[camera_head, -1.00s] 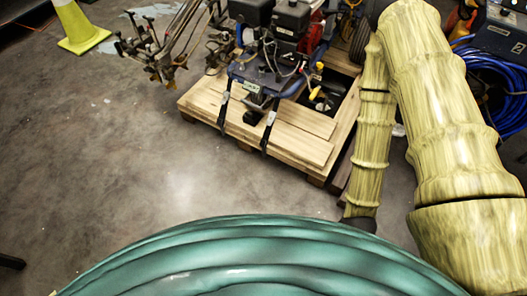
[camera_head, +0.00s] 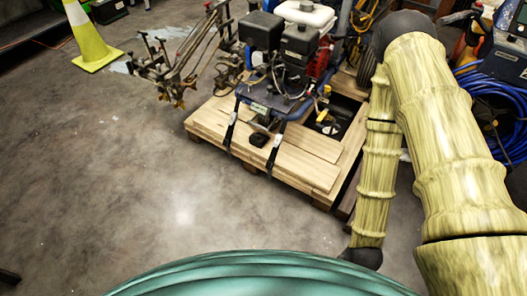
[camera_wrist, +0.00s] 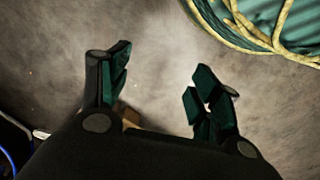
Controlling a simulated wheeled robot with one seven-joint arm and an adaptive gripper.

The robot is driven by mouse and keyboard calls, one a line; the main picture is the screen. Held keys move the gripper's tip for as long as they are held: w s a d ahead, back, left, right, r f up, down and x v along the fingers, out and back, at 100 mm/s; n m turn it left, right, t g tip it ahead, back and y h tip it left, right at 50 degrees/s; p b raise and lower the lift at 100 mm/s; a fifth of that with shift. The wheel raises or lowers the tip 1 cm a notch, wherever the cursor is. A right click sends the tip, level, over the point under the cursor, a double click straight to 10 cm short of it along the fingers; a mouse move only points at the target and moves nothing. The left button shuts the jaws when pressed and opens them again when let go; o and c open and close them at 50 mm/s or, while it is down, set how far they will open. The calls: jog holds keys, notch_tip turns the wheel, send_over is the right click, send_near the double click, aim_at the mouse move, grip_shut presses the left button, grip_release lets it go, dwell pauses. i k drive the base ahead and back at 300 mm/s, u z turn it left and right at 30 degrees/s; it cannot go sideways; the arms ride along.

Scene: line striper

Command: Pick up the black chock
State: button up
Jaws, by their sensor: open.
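A small black block (camera_head: 258,140), which looks like the black chock, sits on the pale wooden pallet (camera_head: 310,168), in front of the machine and between two dark straps. In the wrist view my gripper (camera_wrist: 160,73) is open, with its dark green fingers wide apart and bare grey floor showing between them. My gripper does not show in the head view, where my yellow arm hangs to the right of the pallet. I do not make out the block in the wrist view.
The line striper (camera_head: 290,60) with its engine stands on the pallet. A yellow and white cone (camera_head: 90,45) stands at the upper left. Blue coiled hose (camera_head: 495,105) lies at the right. The floor (camera_head: 120,170) left of the pallet is clear.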

aim_at(259, 140)
jog(key=u, duration=2.05)
jog(key=i, duration=1.9)
jog(key=z, duration=2)
